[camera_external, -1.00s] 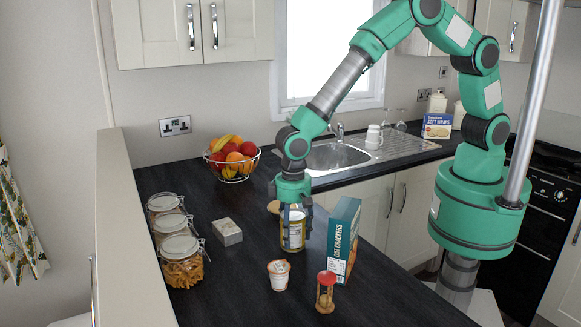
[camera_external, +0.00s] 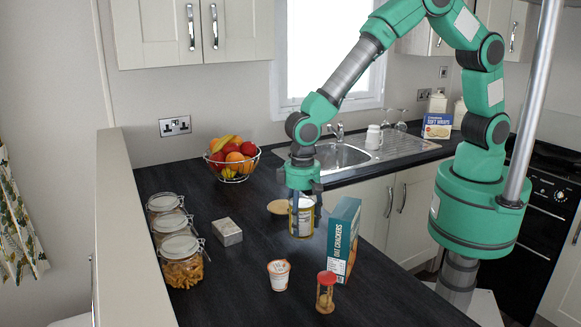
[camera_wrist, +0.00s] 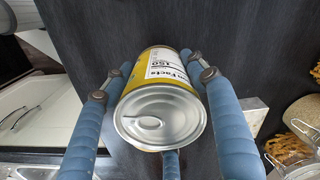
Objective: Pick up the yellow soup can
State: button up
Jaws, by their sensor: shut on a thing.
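The yellow soup can (camera_external: 301,222) has a white label and is held upright in my gripper (camera_external: 302,208) above the dark counter. In the wrist view the can (camera_wrist: 160,85) lies between the blue fingers of my gripper (camera_wrist: 157,78), with its silver pull-tab lid facing the camera. The fingers are shut around its sides. The can's underside is hidden in the wrist view.
A blue oat crackers box (camera_external: 342,240) stands just right of the can. A round tan item (camera_external: 278,207) lies behind. Glass jars (camera_external: 181,262), a small box (camera_external: 227,232) and a fruit bowl (camera_external: 232,160) stand left.

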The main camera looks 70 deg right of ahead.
jog(key=s+d, duration=0.2)
jog(key=s, duration=0.1)
jog(key=s+d+r, duration=0.1)
jog(key=s+d, duration=0.2)
jog(key=s, duration=0.1)
jog(key=s+d, duration=0.2)
jog(key=s, duration=0.2)
jog(key=shift+d+r, duration=0.15)
jog(key=shift+r, duration=0.05)
